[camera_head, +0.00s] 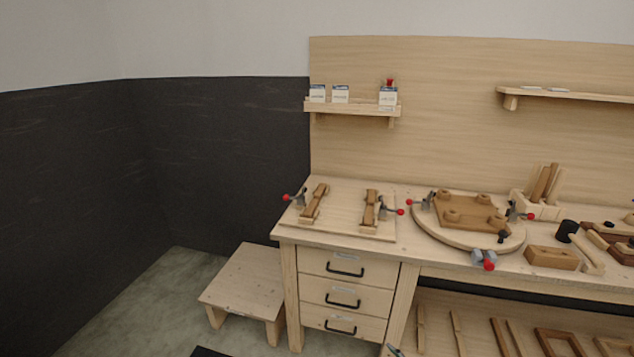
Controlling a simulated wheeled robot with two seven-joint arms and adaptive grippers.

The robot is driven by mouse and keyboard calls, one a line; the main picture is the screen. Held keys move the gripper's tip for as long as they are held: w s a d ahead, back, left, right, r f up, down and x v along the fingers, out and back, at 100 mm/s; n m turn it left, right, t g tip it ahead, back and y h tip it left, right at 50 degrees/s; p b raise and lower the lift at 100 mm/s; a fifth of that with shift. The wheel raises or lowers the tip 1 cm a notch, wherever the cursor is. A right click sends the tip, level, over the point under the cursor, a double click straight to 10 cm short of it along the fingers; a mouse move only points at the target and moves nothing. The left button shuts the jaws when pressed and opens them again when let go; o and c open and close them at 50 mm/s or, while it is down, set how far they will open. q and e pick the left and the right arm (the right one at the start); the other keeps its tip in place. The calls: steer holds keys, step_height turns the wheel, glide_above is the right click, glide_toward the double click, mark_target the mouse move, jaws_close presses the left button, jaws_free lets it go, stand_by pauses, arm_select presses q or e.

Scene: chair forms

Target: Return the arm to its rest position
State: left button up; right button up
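Neither of my grippers shows clearly in the head view, and no arm reaches over the workbench (410,250). A small grey-green piece (395,350) pokes up at the bottom edge, below the drawers. It is too small to tell what it is. On the bench, a board (345,224) holds two dark wooden parts (315,203) between red-tipped clamps (298,199). A round wooden turntable (470,238) carries a brown chair seat (466,213) with several round bosses, also between clamps.
A low wooden stool (246,281) stands left of the drawers (342,296). A wooden block (552,258), a mallet (585,246) and a holder with sticks (540,200) lie at the right. Wooden parts and frames (556,343) rest on the lower shelf. A black patch (208,352) shows on the floor.

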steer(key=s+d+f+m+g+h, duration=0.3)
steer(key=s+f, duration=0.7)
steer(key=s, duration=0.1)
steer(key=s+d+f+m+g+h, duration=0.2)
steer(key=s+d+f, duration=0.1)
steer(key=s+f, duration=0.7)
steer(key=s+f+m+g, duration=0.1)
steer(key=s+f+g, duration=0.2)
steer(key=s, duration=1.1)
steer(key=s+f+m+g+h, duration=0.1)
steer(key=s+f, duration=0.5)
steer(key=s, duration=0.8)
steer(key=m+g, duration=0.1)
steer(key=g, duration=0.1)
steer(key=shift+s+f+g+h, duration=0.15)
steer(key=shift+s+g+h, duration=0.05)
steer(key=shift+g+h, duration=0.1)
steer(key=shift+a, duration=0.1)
